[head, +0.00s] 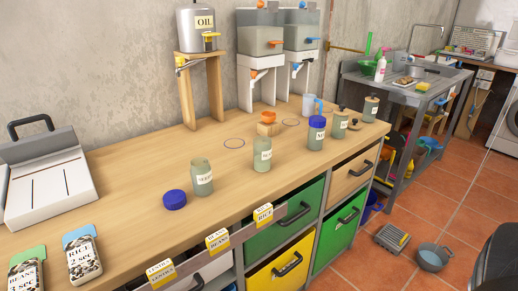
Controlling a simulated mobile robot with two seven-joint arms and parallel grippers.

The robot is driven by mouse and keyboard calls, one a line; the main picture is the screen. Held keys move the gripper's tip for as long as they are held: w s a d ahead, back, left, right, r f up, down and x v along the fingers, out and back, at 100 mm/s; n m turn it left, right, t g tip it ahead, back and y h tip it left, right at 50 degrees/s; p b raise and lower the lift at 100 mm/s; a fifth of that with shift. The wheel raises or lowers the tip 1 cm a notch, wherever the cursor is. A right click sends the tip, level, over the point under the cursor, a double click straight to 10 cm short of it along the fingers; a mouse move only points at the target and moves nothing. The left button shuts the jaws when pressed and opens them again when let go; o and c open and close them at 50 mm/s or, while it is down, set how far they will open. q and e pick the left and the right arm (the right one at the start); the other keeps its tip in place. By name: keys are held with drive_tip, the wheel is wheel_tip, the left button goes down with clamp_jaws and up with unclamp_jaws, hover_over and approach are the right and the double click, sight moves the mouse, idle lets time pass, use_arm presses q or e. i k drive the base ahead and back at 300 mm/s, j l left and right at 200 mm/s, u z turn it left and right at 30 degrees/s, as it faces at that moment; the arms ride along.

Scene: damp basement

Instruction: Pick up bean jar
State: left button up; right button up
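Several greenish glass jars with white labels stand upright on the wooden counter (130,190). An open jar (202,181) stands near the front with a loose blue lid (175,200) to its left. Another open jar (262,155) stands further back to the right. A jar with a blue lid (316,134) stands right of that. Two jars with dark knobbed lids stand towards the right end, one nearer (340,125) and one further (370,109). The labels are too small to read surely, so I cannot tell which is the bean jar. Neither gripper is in view.
An oil dispenser (195,22) and two clear tanks (260,32) stand on stands at the back. Drawers (290,215) are below.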

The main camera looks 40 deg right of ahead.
sight(262, 154)
drive_tip(key=z, duration=1.15)
